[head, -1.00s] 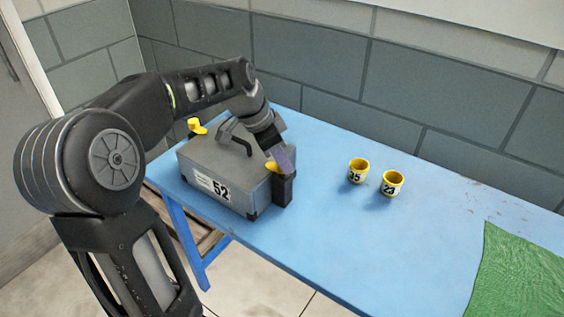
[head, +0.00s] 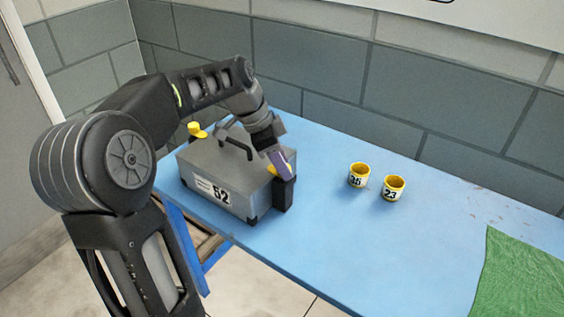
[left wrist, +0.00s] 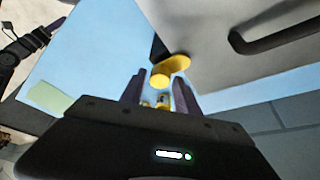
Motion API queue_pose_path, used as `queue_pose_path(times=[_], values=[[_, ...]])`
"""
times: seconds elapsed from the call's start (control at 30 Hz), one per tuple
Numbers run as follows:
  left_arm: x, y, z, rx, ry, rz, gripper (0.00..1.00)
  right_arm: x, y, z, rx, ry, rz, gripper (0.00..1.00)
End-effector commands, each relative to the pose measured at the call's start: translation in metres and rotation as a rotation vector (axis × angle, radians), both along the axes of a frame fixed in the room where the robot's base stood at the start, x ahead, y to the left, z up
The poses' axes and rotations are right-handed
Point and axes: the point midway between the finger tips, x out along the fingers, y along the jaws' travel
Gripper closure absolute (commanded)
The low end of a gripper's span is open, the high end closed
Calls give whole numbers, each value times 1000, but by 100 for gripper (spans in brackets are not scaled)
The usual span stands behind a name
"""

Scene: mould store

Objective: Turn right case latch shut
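The grey case (head: 205,163) with label 52 and a dark handle (head: 236,150) stands on the blue table. Its right yellow latch (head: 273,170) is at the right end, partly hidden by my left gripper (head: 281,163). In the left wrist view the latch (left wrist: 176,63) has a rounded knob at the tips of my left gripper (left wrist: 160,84). The fingers are apart, one on each side of the knob, with a gap showing on the left. The left yellow latch (head: 196,130) is at the case's other end. My right gripper does not show clearly.
Two yellow cups, one marked 35 or 36 (head: 357,181) and one marked 23 (head: 393,194), stand right of the case. A green cloth (head: 520,280) lies at the table's right. A block wall runs behind. The table's front middle is clear.

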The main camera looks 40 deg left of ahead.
Motion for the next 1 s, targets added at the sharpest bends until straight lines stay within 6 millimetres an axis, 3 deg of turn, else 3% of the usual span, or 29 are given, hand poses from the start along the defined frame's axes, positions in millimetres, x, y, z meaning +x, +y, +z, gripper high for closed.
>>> queue_pose_path(times=[0.1,0.47,1.0], values=[[0,0,0,0,0,0,51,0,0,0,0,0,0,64],[-1,1,4,0,-1,1,51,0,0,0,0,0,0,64],[-20,20,70,0,-1,1,51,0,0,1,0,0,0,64]])
